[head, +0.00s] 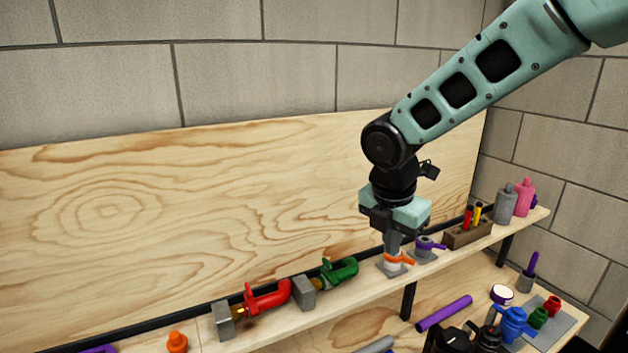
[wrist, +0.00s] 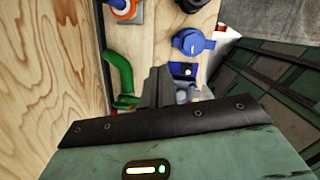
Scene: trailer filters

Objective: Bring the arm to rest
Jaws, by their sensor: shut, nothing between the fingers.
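My gripper (head: 392,243) points down over the upper wooden shelf in the head view, just above and behind an orange-handled piece on a grey base (head: 399,259). Its fingers are together with nothing between them; whether the tips touch that piece cannot be told. The closed fingers also show in the wrist view (wrist: 160,86), above the dark edge of the gripper body. My arm reaches in from the upper right, bent at the black joint.
The upper shelf (head: 300,324) also bears a red clamp (head: 268,299), a green clamp (head: 340,273), a purple-handled piece (head: 430,244), a wooden holder (head: 468,234), and grey (head: 506,206) and pink (head: 524,199) bottles. A purple tube (head: 443,313) lies below. The plywood backboard (head: 200,220) stands close behind.

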